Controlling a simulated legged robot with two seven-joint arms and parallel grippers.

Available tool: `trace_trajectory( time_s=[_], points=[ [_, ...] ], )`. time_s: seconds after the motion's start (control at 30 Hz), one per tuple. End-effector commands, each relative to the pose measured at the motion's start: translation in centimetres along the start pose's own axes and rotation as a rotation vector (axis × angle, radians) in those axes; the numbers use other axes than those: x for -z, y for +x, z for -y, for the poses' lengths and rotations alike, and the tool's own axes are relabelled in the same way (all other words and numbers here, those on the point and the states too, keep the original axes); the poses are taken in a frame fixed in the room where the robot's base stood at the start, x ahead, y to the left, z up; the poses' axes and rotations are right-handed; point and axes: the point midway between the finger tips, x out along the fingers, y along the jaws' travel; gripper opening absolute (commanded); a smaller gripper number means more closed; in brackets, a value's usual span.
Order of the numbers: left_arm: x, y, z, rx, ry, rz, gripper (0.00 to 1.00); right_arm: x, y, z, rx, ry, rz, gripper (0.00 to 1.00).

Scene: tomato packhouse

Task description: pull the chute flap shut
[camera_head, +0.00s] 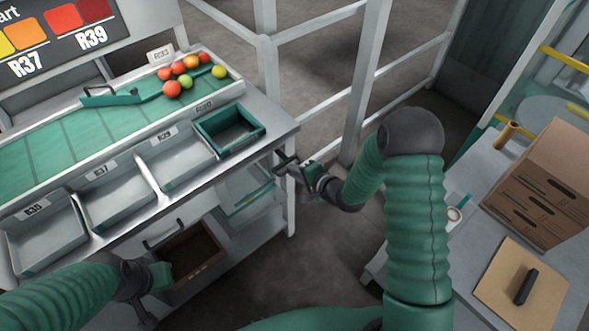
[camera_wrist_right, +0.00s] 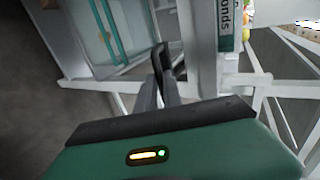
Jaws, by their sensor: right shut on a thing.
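My right gripper (camera_head: 287,168) is at the right end of the sorting bench, just below the green-rimmed bin. In the right wrist view its fingers (camera_wrist_right: 160,92) are closed on a black looped handle (camera_wrist_right: 158,57). I take this as the chute flap's handle, but I cannot clearly make out the flap or how far it stands open. A clear panel with a green strip (camera_head: 247,199) is beside the gripper under the bench, and also shows in the wrist view (camera_wrist_right: 88,30). My left gripper (camera_head: 147,292) is low at the left by a brown crate; its fingers are unclear.
The bench has grey bins (camera_head: 115,196) and a green-rimmed bin (camera_head: 258,133). Tomatoes (camera_head: 188,67) lie on the green belt (camera_head: 60,150). Another black handle (camera_head: 165,236) is above the brown crate (camera_head: 205,267). White rails (camera_head: 330,100) stand behind; a table with cardboard boxes (camera_head: 545,185) is right.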

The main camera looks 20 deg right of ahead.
Motion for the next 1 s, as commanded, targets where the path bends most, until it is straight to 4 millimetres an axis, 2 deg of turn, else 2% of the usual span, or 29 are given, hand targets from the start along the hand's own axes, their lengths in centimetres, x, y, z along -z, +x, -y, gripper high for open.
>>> trace_trajectory(
  time_s=[0.03, 0.33, 0.37, 0.43, 0.83, 0.93, 1.0],
  points=[
    [0.0, -0.1, 0.0, 0.0, 0.0, 0.0, 0.0, 0.1, 0.0, 0.6, 0.011, -0.001, -0.001, 0.0],
    [0.0, -0.1, 0.0, 0.0, 0.0, 0.0, 0.0, 0.2, 0.0, 0.9, 0.02, -0.003, -0.003, 0.0],
    [0.0, -0.1, 0.0, 0.0, 0.0, 0.0, 0.0, 0.2, 0.0, 0.9, 0.021, -0.003, -0.003, 0.12],
    [0.0, -0.1, 0.0, 0.0, 0.0, 0.0, 0.0, 0.2, 0.1, 0.9, 0.021, -0.004, -0.003, 0.2],
    [0.0, -0.1, 0.0, 0.0, 0.0, 0.0, 0.0, 0.2, -0.1, 0.7, 0.015, -0.003, -0.003, 0.2],
    [0.1, -0.3, 0.0, 0.0, 0.0, 0.0, 0.0, 0.2, -1.1, 0.8, 0.014, -0.002, -0.003, 0.2],
    [0.1, -0.5, 0.0, 0.0, 0.0, 0.0, 0.0, 0.3, -2.5, 0.8, 0.014, 0.0, -0.005, 0.2]
  ],
)
